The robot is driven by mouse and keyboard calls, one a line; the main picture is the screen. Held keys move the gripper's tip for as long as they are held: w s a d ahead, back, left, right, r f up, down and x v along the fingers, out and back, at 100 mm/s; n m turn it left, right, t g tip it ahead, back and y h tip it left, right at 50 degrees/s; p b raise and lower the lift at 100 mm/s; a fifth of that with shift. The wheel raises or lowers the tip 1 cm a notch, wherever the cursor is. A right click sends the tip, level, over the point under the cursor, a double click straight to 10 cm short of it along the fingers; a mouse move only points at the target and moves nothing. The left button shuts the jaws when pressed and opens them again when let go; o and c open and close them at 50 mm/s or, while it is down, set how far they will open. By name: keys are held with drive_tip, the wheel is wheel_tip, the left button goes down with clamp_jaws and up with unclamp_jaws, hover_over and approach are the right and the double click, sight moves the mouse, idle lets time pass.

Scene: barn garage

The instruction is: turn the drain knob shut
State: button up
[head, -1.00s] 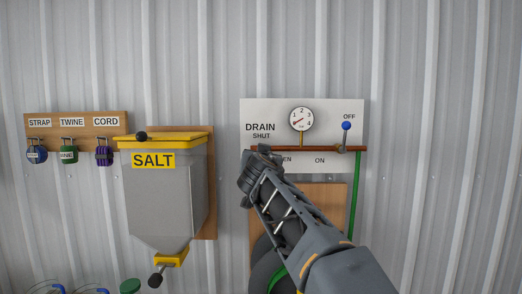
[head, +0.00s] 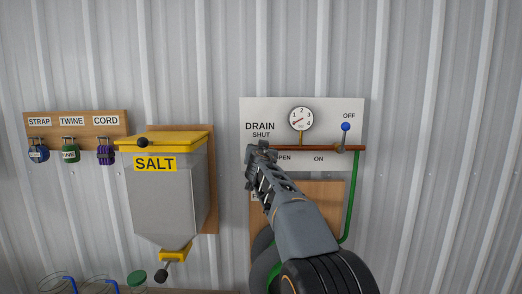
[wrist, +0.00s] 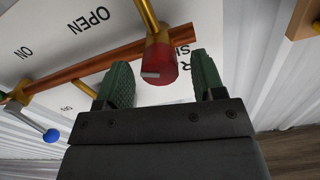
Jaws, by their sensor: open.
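The drain knob (wrist: 160,62) is red with a white mark on its end. It shows in the wrist view, on a brass stem by the copper pipe (wrist: 95,66). My gripper (wrist: 164,80) is open, with its green finger pads on either side of the knob and visible gaps between pads and knob. In the head view my gripper (head: 258,152) is in front of the left end of the copper pipe (head: 325,148) and hides the knob. The white panel (head: 343,108) reads DRAIN, SHUT above the pipe and OPEN below it, partly covered.
A gauge (head: 301,119) and a blue-tipped lever (head: 345,128) marked OFF and ON are right of my gripper. A green hose (head: 355,195) hangs from the pipe's right end. The salt bin (head: 168,195) stands close on the left. A hook board (head: 76,116) is further left.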

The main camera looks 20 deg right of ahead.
drive_tip(key=c, duration=0.9)
drive_tip(key=shift+c, duration=0.2)
drive_tip(key=shift+n, duration=0.4)
drive_tip(key=n, duration=2.2)
drive_tip(key=shift+b, duration=0.3)
